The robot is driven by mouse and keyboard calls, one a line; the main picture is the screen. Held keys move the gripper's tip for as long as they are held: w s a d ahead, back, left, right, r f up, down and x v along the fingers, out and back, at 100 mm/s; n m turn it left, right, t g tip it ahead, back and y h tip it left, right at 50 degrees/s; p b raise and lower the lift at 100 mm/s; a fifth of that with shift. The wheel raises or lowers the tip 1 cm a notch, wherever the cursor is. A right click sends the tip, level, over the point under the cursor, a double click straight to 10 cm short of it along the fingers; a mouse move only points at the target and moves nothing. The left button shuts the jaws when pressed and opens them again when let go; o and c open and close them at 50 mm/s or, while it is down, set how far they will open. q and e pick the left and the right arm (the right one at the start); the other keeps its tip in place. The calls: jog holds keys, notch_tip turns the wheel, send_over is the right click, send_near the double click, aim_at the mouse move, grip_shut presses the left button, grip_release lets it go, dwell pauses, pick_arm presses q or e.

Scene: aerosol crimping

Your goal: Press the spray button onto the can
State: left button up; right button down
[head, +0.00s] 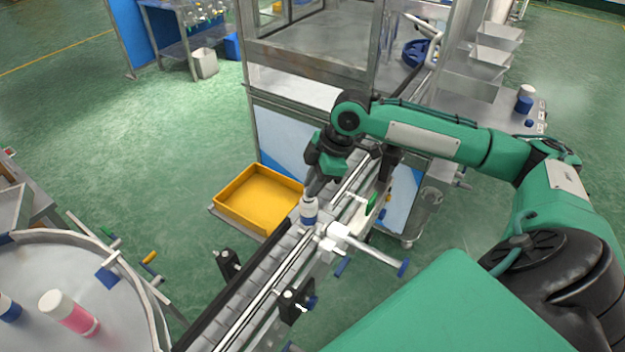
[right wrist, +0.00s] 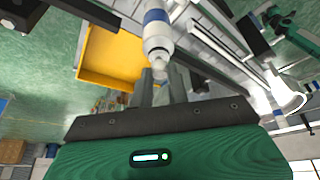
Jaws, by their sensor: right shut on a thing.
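The can (head: 308,213), white with a blue band, stands on the conveyor beside the yellow tray. It also shows in the right wrist view (right wrist: 156,24), directly ahead of the fingers. My right gripper (head: 311,193) points down over the can's top. In the right wrist view its fingertips (right wrist: 158,72) are closed at the can's narrow white top, shut on the small spray button. The button is mostly hidden between the fingers, and I cannot tell whether it is fully seated. My left gripper is not in view.
A yellow tray (head: 259,198) lies left of the conveyor (head: 245,300). White clamp fittings (head: 335,238) stand close to the can's right. A machine frame (head: 310,75) rises behind. A round table (head: 100,270) at lower left holds a pink can (head: 75,316) with a white cap.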

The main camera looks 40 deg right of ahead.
jog(key=shift+p, duration=1.15)
dwell(1.2)
jog(key=c, duration=0.7)
grip_release()
jog(key=shift+r, duration=0.15)
jog(key=shift+r+p, duration=3.45)
jog(key=shift+p, duration=0.6)
grip_shut()
